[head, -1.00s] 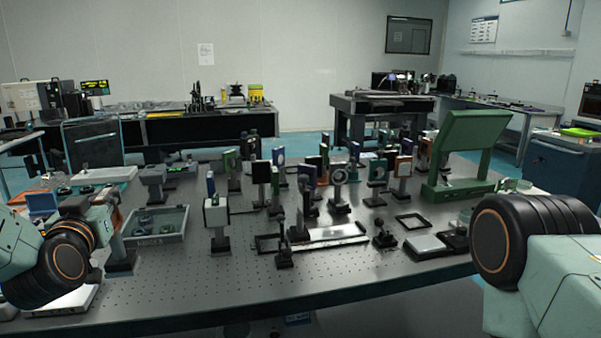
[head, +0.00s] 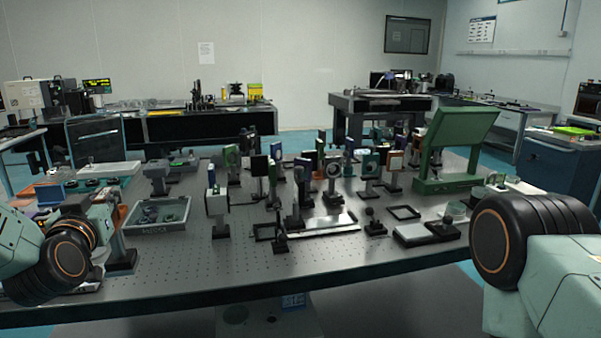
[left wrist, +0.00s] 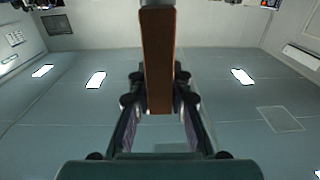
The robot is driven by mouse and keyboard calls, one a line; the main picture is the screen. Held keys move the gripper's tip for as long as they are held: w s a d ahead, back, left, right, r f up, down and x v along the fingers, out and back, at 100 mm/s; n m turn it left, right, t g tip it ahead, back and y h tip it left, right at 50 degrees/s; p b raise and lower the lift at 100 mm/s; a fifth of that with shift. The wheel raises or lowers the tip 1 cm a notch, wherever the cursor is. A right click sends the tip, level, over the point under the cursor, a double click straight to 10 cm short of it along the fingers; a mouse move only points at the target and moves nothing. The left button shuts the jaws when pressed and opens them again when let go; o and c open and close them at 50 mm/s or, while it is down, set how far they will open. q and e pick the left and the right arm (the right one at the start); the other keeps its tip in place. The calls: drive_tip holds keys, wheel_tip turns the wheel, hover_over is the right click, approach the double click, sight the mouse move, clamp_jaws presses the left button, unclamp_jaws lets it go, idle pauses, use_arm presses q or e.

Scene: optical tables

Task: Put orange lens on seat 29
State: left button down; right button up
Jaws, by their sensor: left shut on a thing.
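The orange lens (head: 121,216) stands upright on its dark post and base at the left in the head view. My left gripper (head: 104,212) is shut on it, partly hidden by my arm. In the left wrist view, the lens mount shows edge-on as an orange-brown bar (left wrist: 157,60) between the two fingers (left wrist: 157,100). Its base appears over the table's left front part; I cannot tell if it touches. Seat 29 cannot be made out, as no seat numbers are readable. My right gripper is hidden behind my right arm.
The perforated optical table (head: 190,265) holds many upright mounts in its middle. A grey tray (head: 158,229) lies right of the held lens. A large green panel (head: 456,140) stands at the right. The front left surface is mostly clear.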

use_arm(q)
drive_tip(key=shift+d+r, duration=0.1)
drive_tip(key=shift+r, duration=0.55)
drive_tip(key=s+d+f+m+h, duration=0.1)
drive_tip(key=s+d+m+h, duration=0.1)
drive_tip(key=d+h, duration=0.25)
drive_tip(key=s+d+f+m+h, duration=0.1)
drive_tip(key=s+d+m+h, duration=0.15)
drive_tip(key=d, duration=0.35)
drive_tip(key=s+d+f+m+h, duration=0.2)
drive_tip(key=s+f, duration=0.4)
drive_tip(key=f, duration=0.3)
drive_tip(key=s+d+f+m+g+h, duration=0.1)
drive_tip(key=s+d+f+h, duration=0.3)
drive_tip(key=f, duration=0.5)
drive_tip(key=s+d+m, duration=0.1)
drive_tip(key=s+d, duration=0.1)
drive_tip(key=s, duration=0.1)
drive_tip(key=shift+d+g+b, duration=0.15)
drive_tip(key=shift+g+b, duration=0.15)
drive_tip(key=shift+b, duration=0.05)
drive_tip(key=shift+s, duration=0.1)
